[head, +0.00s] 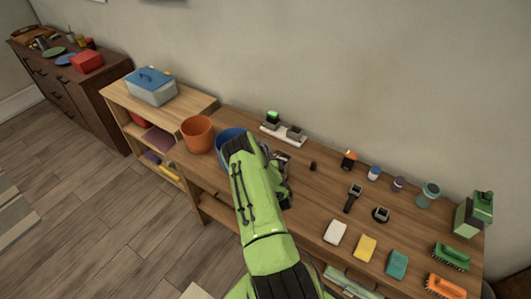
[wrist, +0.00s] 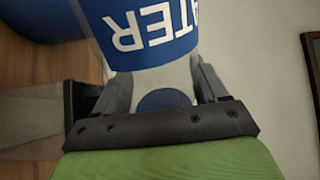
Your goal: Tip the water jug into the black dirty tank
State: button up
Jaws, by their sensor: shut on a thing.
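In the wrist view the water jug (wrist: 150,38) is pale with a blue band; the white letters on it read upside down. My gripper (wrist: 155,88) is shut on it, with one finger on each side of its narrower part. In the head view my gripper (head: 278,170) is over the wooden bench, mostly behind my green arm, and I cannot make out the jug clearly there. I cannot pick out the black dirty tank in either view.
A blue bucket (head: 228,150) stands close beside my arm, with an orange bucket (head: 197,133) left of it. Watches, sponges, brushes and small jars cover the right of the bench (head: 311,207). A blue-lidded box (head: 151,86) sits on the left shelf. The floor at left is mostly clear.

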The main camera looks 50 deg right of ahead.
jog(key=shift+f+m, duration=0.1)
jog(key=shift+m, duration=0.4)
dwell(0.4)
jog(key=shift+m+p, duration=0.5)
jog(key=shift+p, duration=0.15)
